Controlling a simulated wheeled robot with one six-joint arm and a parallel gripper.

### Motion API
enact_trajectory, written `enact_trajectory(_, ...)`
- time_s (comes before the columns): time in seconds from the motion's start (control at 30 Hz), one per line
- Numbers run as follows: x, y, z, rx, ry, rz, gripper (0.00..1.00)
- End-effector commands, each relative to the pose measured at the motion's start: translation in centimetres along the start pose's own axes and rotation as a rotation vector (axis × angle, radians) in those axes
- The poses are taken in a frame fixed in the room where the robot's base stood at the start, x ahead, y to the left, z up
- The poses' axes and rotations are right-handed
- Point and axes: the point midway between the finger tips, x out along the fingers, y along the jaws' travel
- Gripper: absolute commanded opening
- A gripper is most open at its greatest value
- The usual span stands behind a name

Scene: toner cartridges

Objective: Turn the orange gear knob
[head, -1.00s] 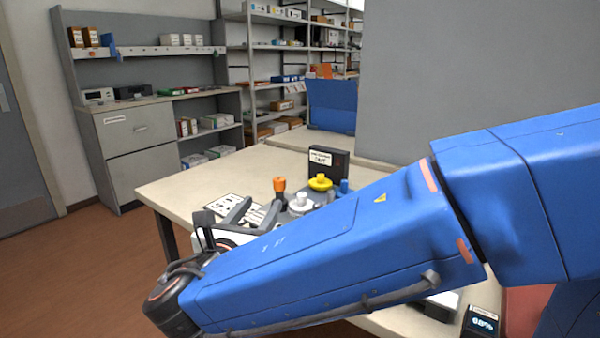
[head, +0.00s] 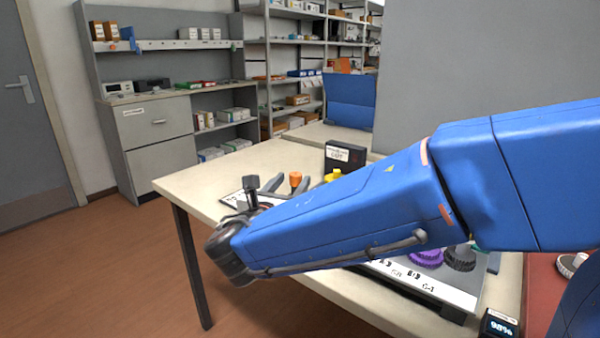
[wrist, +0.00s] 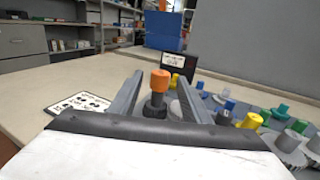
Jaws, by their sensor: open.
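The orange gear knob (head: 296,178) sits upright on a dark stem; in the wrist view its orange cap (wrist: 160,78) is near the middle, with a black toothed gear at its base. My gripper (wrist: 159,86) is open, one grey finger on each side of the knob in the picture. I cannot tell whether the fingertips reach the knob or stop short of it. In the head view my gripper (head: 288,184) shows partly beyond my blue arm, with the knob seen between its fingers.
A dark sign box (head: 345,157) stands behind the knob. A printed card (wrist: 78,103) lies at left. The left tabletop (head: 215,180) is clear.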

Motion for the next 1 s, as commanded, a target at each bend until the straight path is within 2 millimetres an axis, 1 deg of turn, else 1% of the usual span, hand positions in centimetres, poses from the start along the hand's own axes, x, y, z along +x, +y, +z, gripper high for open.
enact_trajectory(0.03,0.9,-0.1,-0.1,-0.001,0.001,-0.003,0.43)
enact_trajectory(0.2,3.4,-0.1,-0.1,-0.002,0.001,-0.003,0.43)
enact_trajectory(0.4,5.8,-0.1,0.0,0.0,0.0,-0.003,0.43)
enact_trajectory(0.6,7.0,-0.1,-0.1,-0.001,0.001,-0.001,0.43)
enact_trajectory(0.9,7.1,0.0,-0.1,-0.001,0.001,0.0,0.43)
enact_trajectory(0.93,7.1,0.0,-0.1,-0.001,0.001,0.0,0.41)
enact_trajectory(0.97,7.1,0.0,-0.1,-0.001,0.001,0.0,0.34)
enact_trajectory(1.0,7.1,0.0,-0.1,-0.001,0.001,0.0,0.24)
